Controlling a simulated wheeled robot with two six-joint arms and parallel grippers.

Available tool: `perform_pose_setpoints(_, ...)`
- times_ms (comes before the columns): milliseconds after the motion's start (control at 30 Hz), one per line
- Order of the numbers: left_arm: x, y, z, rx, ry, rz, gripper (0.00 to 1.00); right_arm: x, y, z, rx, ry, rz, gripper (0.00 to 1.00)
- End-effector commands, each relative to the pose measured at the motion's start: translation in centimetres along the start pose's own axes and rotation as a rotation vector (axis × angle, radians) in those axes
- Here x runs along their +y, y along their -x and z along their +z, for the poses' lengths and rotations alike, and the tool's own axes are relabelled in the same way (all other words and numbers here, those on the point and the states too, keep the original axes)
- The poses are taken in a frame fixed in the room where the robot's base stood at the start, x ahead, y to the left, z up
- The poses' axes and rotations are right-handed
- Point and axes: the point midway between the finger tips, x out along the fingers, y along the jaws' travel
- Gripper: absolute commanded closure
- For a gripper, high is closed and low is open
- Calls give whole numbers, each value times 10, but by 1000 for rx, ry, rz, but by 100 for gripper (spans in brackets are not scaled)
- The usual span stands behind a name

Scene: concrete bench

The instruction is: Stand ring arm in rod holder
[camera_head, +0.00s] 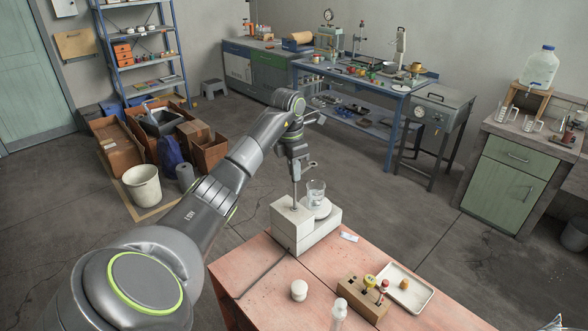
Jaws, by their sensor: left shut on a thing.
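The rod holder (287,222) is a pale block at the back of the reddish bench. The rod's lower end meets the top of this block in the picture; I cannot tell whether it is inside a hole. A clear beaker (316,192) stands on a white disc on the holder's right part. My right gripper is not in view.
The bench's left part is mostly clear.

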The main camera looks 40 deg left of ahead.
Motion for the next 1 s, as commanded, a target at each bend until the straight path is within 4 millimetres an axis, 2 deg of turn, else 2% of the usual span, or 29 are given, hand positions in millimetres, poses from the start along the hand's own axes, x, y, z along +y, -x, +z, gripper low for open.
perform_pose_setpoints(500,0,-14,-1,0,0,0,100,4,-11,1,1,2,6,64)
perform_pose_setpoints(1000,0,-16,-1,0,0,0,100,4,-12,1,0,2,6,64)
